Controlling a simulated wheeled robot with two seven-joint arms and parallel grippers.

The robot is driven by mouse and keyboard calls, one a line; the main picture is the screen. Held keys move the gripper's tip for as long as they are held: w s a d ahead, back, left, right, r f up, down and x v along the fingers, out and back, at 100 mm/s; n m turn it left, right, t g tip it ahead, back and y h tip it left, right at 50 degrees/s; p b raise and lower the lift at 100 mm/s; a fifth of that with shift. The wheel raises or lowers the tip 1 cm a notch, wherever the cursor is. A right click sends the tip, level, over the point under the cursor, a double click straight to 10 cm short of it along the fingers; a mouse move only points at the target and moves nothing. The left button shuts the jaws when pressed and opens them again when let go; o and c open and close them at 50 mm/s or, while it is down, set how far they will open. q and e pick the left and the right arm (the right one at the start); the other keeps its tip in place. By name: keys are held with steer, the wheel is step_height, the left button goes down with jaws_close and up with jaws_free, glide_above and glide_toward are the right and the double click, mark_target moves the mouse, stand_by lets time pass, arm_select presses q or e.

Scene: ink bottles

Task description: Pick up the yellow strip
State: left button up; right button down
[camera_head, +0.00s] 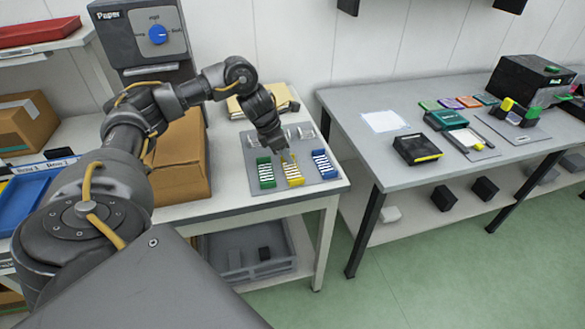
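The yellow strip (292,172), with white markings, lies on a grey mat (308,178) on the left table, between a green strip (266,174) and a blue strip (324,164). My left gripper (286,156) points down at the far end of the yellow strip, very close to it. The fingers are small and dark here. I cannot tell whether they touch the strip or how far apart they are. My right gripper is not in view.
A cardboard box (182,160) stands left of the mat, beneath my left arm. Pale items (306,131) lie behind the strips. The right table (370,150) holds a black box (416,149), coloured pieces and a dark machine (530,80). A gap separates the tables.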

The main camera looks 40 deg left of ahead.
arm_select(q)
jaws_close()
steer(key=shift+r, duration=0.1)
stand_by(0.3)
